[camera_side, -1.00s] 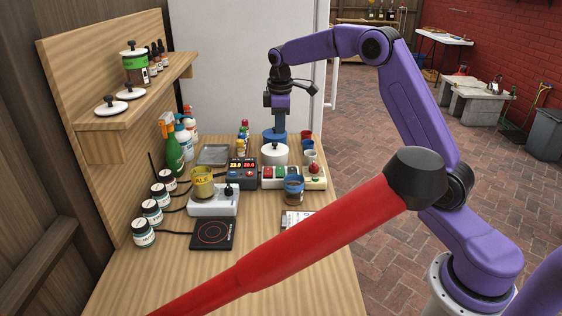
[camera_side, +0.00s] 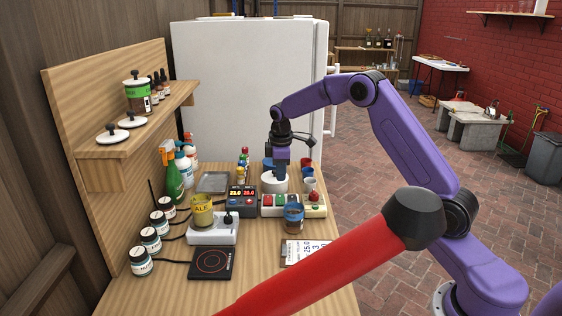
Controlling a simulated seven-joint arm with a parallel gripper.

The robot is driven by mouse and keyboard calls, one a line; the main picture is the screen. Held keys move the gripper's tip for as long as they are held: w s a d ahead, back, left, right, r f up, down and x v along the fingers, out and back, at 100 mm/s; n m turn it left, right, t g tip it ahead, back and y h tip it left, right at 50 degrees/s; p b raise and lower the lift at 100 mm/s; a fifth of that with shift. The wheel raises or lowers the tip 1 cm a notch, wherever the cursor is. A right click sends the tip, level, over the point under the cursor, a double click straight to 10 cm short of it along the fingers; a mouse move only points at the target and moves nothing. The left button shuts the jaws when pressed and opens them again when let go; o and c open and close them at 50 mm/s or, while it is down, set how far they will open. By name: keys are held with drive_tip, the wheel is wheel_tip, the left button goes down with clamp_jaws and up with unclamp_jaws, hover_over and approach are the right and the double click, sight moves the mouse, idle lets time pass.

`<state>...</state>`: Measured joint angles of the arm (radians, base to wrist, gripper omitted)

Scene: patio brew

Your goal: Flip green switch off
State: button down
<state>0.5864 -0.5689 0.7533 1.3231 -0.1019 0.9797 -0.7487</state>
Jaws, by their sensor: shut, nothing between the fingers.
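The green switch (camera_side: 280,200) is on a pale switch box (camera_side: 297,212), beside a red switch (camera_side: 267,200). A red knob (camera_side: 314,196) is at the box's right end. Whether the green switch is on or off is too small to tell. My gripper (camera_side: 281,178) points down behind the box, above and behind the green switch as seen here. It is shut and empty, and appears apart from the switch. It partly covers a white round container (camera_side: 270,187) behind the box.
A dark unit with red digits (camera_side: 242,197) stands left of the box. A blue-rimmed cup (camera_side: 293,218) stands in front, and small cups (camera_side: 309,184) behind. A yellow ALE mug (camera_side: 202,212) stands on a white unit (camera_side: 211,233), with a black hotplate (camera_side: 211,263) nearer.

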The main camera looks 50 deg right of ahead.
sight(281, 196)
drive_tip(key=f, duration=0.6)
drive_tip(key=shift+w+d+f, duration=0.3)
drive_tip(key=shift+f, duration=0.05)
drive_tip(key=shift+d+f, duration=0.1)
drive_tip(key=shift+f, duration=0.15)
drive_tip(key=shift+s+a+r, duration=0.25)
drive_tip(key=shift+s+a, duration=0.25)
drive_tip(key=shift+a, duration=0.1)
wheel_tip(281, 196, up, 14)
drive_tip(key=w+d, duration=0.1)
idle(0.7)
